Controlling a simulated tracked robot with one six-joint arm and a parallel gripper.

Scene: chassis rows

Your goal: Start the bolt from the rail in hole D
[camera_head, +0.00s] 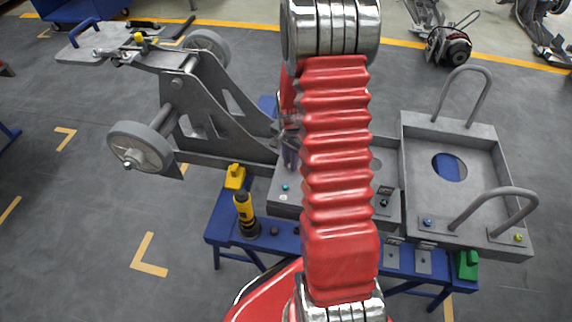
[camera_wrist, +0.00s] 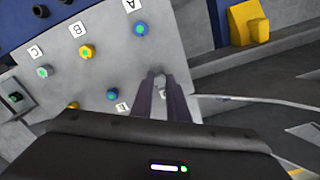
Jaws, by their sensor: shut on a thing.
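The grey chassis plate (camera_wrist: 60,88) shows in the wrist view with labels A, B, C and a partly hidden lower label that looks like E. A blue-green bolt (camera_wrist: 141,29) sits near A and a yellow bolt (camera_wrist: 87,51) near B. Another blue bolt (camera_wrist: 112,95) sits in the lower row. My gripper (camera_wrist: 158,78) has its narrow fingers shut, tips close over the plate right of that lower bolt. The held bolt is mostly hidden between them, and I cannot tell whether it touches the plate. The head view shows my gripper (camera_head: 290,150) mostly behind my red arm.
A yellow block (camera_wrist: 247,22) stands right of the plate. The head view shows a yellow-black tool (camera_head: 246,214) on the blue bench (camera_head: 222,222), a grey tray with loop handles (camera_head: 418,160) at right, and a wheeled grey frame (camera_head: 205,110) at left.

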